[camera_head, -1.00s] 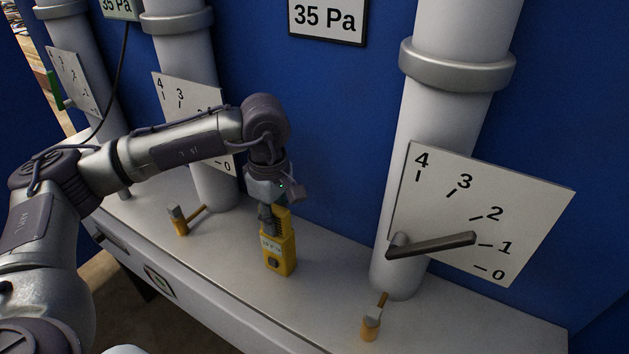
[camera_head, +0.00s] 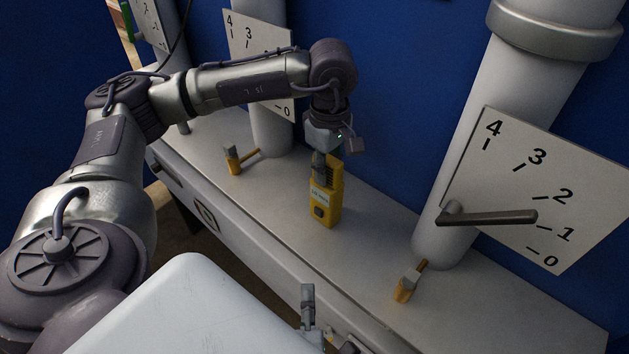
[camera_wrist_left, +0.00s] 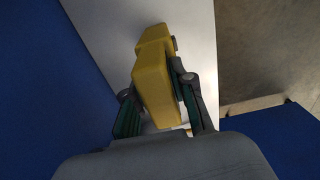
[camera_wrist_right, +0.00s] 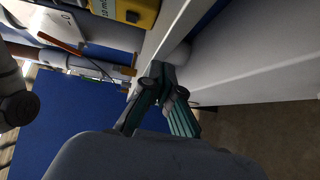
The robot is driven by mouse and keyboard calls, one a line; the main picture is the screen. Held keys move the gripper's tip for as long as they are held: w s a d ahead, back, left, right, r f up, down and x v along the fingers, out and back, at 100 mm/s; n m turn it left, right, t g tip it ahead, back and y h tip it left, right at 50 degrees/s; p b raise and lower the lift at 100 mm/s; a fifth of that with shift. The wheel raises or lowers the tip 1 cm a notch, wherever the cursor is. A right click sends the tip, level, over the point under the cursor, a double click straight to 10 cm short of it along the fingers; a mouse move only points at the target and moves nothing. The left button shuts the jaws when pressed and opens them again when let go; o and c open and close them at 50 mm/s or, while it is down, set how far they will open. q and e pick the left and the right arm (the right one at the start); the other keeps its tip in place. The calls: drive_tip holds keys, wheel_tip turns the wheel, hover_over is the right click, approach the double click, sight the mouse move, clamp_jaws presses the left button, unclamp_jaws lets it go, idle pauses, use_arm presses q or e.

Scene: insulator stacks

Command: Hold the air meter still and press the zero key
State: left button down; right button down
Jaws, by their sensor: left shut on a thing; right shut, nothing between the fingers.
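The yellow air meter (camera_head: 325,205) stands upright on the light grey bench top. It has a small pale display and a dark round key low on its front. My left gripper (camera_head: 322,168) comes from above and is shut on the meter's upper part. In the left wrist view the yellow body (camera_wrist_left: 157,85) sits between the two fingers. My right gripper (camera_head: 308,292) is low in the head view, in front of the bench edge, apart from the meter. In the right wrist view its fingers (camera_wrist_right: 160,75) are together and empty, and the meter (camera_wrist_right: 122,8) shows at the top edge.
The bench top (camera_head: 370,245) is clear around the meter. Small orange-handled valves stand to its left (camera_head: 233,160) and right (camera_head: 405,288). White pipes with scale plates (camera_head: 540,190) rise behind. A lever (camera_head: 490,217) sticks out on the right.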

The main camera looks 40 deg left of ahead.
drive_tip(key=shift+t+y, duration=0.3)
drive_tip(key=shift+y, duration=0.3)
drive_tip(key=r, duration=0.2)
drive_tip(key=a+r, duration=0.1)
drive_tip(key=r, duration=0.1)
drive_tip(key=shift+s+r, duration=0.1)
drive_tip(key=shift+r, duration=0.2)
approach(314, 211)
drive_tip(key=a, duration=0.2)
drive_tip(key=w+a, duration=0.1)
drive_tip(key=a, duration=0.2)
drive_tip(key=shift+w+r, duration=0.1)
drive_tip(key=shift+w, duration=0.1)
drive_tip(key=shift+w+d, duration=0.25)
drive_tip(key=shift+w, duration=0.9)
drive_tip(key=shift+w+d, duration=0.15)
drive_tip(key=shift+w, duration=0.4)
